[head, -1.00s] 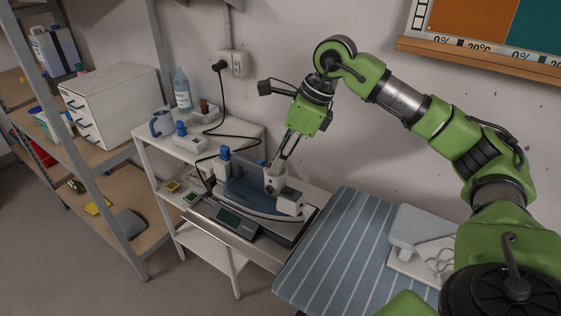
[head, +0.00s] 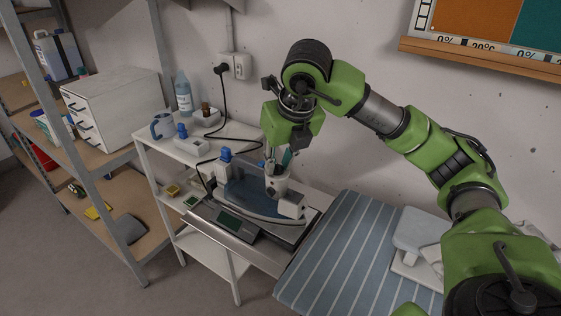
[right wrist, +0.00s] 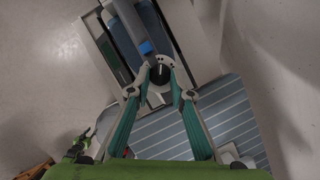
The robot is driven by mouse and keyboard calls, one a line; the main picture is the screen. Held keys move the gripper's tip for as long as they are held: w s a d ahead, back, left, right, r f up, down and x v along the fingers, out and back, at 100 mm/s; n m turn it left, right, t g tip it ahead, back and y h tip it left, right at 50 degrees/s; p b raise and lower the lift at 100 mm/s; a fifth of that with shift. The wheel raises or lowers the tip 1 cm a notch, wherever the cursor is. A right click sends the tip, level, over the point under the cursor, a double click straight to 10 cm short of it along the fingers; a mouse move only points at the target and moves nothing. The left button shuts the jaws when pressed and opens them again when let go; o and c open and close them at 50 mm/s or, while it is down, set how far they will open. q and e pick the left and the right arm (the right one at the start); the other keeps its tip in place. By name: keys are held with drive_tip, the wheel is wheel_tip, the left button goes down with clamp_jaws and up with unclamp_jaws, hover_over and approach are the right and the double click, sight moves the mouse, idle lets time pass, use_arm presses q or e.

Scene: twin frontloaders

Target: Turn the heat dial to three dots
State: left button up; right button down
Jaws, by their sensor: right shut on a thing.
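The iron (head: 250,192), with a blue translucent body and white end parts, rests on its low base at the end of the white side table. The heat dial (right wrist: 160,73) is a dark round knob with a light pointer line, set in the white housing, with small dark marks near it. My right gripper (head: 279,163) reaches down to this housing from above. In the right wrist view its fingertips (right wrist: 160,82) sit on both sides of the dial, shut on it. I cannot read the dots from here.
A black cord (head: 228,110) runs from the wall socket to the table.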

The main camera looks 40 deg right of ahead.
drive_tip(key=m+h, duration=0.1)
drive_tip(key=m, duration=0.2)
drive_tip(key=shift+a+r+p, duration=0.15)
drive_tip(key=shift+p, duration=0.2)
drive_tip(key=shift+w+a+r+m+g+h+p, duration=0.1)
drive_tip(key=shift+m+g+h+p, duration=0.2)
drive_tip(key=shift+m+p, duration=0.4)
drive_tip(key=m+p, duration=0.2)
drive_tip(key=m+g+h+p, duration=0.1)
drive_tip(key=m+p, duration=0.1)
drive_tip(key=shift+w+a+m, duration=0.1)
drive_tip(key=shift+w+m, duration=0.05)
drive_tip(key=shift+m, duration=0.15)
drive_tip(key=shift+w+f+m+g+h+p, duration=0.15)
drive_tip(key=shift+m+g+h+p, duration=0.35)
drive_tip(key=shift+m+p, duration=0.9)
drive_tip(key=shift+f, duration=0.1)
drive_tip(key=c, duration=2.2)
unclamp_jaws()
drive_tip(key=shift+o, duration=0.2)
drive_tip(key=v, duration=1.2)
